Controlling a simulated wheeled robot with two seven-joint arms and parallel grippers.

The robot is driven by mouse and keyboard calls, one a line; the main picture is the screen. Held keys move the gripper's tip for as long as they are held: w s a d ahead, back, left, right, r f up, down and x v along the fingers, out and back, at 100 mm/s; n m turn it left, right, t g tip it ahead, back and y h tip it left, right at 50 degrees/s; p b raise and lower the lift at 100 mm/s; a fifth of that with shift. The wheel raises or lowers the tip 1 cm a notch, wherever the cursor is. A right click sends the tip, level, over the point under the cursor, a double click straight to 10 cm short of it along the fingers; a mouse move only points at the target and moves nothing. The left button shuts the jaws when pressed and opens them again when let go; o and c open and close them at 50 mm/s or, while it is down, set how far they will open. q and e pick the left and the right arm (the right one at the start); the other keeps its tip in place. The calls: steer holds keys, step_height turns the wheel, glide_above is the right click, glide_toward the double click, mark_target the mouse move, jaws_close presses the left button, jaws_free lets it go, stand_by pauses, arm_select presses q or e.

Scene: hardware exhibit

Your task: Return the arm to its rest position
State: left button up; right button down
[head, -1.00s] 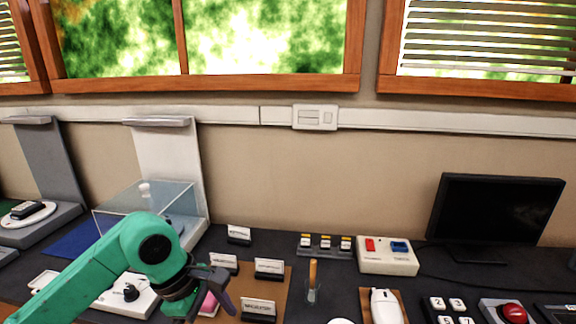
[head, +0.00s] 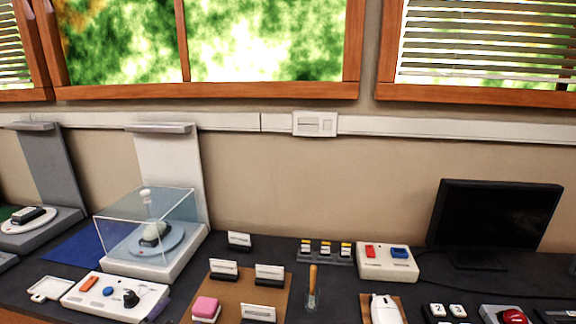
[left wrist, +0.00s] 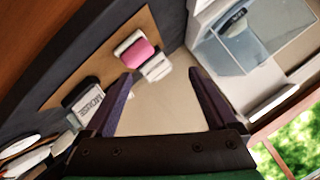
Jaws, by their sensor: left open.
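My left gripper (left wrist: 160,78) shows in the left wrist view. Its two dark purple fingers are spread apart with nothing between them. Beyond the fingers are a brown board with a pink block (left wrist: 138,53) and small label holders, tilted in the picture. In the head view the green arm no longer shows over the desk; only a small purple piece, perhaps a fingertip, is at the bottom edge beside the white control box (head: 112,298). My right gripper is in neither view.
A clear case (head: 150,225) on a white stand is at the left. The brown board (head: 235,290) holds the pink block and label holders. A red and blue button box (head: 387,262), a monitor (head: 495,215) and a white mouse (head: 385,308) are to the right.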

arm_select(q)
steer(key=s+f+n+g+h, duration=0.1)
steer(key=s+f+n+g, duration=0.4)
steer(key=s+f+g, duration=0.7)
steer(key=s+f+t, duration=0.1)
steer(key=s+f, duration=0.2)
steer(key=f, duration=0.9)
steer(key=s+f+t, duration=0.1)
steer(key=s+f, duration=0.3)
steer(key=f, duration=0.9)
steer(key=s+a+f+g, duration=0.1)
steer(key=s+a+f, duration=0.1)
steer(key=s+f, duration=1.2)
steer(key=shift+s+a+m+g+p, duration=0.3)
steer(key=shift+s+a+m, duration=0.1)
steer(key=shift+s, duration=0.85)
